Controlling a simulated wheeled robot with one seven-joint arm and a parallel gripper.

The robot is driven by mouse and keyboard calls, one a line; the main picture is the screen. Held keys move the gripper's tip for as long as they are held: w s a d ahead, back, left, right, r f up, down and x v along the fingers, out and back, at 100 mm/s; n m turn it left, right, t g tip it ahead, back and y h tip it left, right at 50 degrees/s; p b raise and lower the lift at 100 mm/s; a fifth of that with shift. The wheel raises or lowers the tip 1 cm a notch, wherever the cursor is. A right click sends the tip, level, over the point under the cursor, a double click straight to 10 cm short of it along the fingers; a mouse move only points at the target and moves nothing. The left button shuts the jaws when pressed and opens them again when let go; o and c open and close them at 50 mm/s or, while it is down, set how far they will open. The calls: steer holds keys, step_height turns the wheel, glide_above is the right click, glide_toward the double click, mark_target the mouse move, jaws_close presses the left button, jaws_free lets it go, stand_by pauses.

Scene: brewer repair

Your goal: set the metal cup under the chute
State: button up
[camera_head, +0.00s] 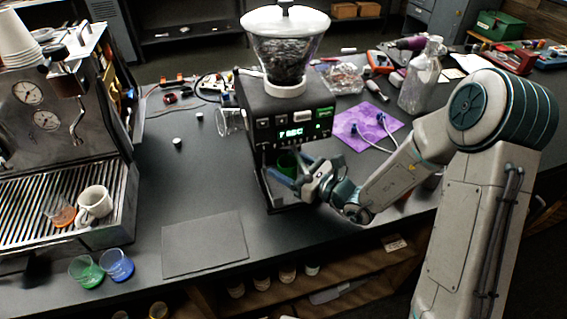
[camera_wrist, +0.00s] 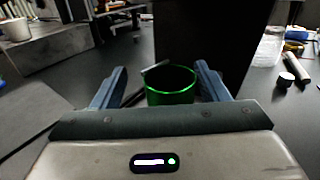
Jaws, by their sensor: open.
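A shiny green cup (camera_head: 287,163), which looks like the metal cup, stands upright at the foot of the black grinder (camera_head: 262,110), below its lit display. The chute itself is not clearly visible. In the wrist view the cup (camera_wrist: 171,86) stands between the two blue fingers of my gripper (camera_wrist: 161,70), with a gap on the left and a narrower one on the right. In the head view my gripper (camera_head: 291,172) reaches in from the right at the grinder's base. It is open, around the cup and not closed on it. My fingers partly hide the cup.
A flat dark mat (camera_head: 204,245) lies between. A clear bottle (camera_head: 420,78) and purple cloth (camera_head: 366,124) are right of the grinder.

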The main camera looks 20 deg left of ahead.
steer(key=b+v, duration=0.1)
steer(key=v, duration=0.9)
steer(key=shift+s+d+b, duration=0.1)
steer(key=shift+d+b, duration=0.15)
steer(key=shift+b, duration=0.1)
steer(key=s+n+g, duration=0.2)
steer(key=s+a+r+n+g, duration=0.1)
steer(key=s+n+g, duration=0.1)
steer(key=s+r+n+g+h, duration=0.1)
steer(key=s+n+g, duration=0.1)
steer(key=n, duration=0.1)
steer(key=shift+s+a, duration=0.15)
steer(key=shift+s, duration=0.1)
steer(key=s+d+n+g+h, duration=0.3)
steer(key=s+n+h, duration=0.2)
steer(key=s+n, duration=0.2)
steer(key=d+r+n+t+h, duration=0.2)
steer(key=d+n+h, duration=0.2)
steer(key=d, duration=0.4)
steer(key=s+d+r+n+t+h, duration=0.1)
steer(key=d+r+n+t+h, duration=0.1)
steer(key=d+h, duration=0.4)
steer(key=d+n+t, duration=0.1)
steer(key=d+n, duration=0.1)
steer(key=d, duration=0.1)
steer(key=shift+s+r+h, duration=0.15)
steer(key=shift+r+h, duration=0.15)
steer(key=shift+r, duration=0.05)
steer(key=shift+c, duration=0.3)
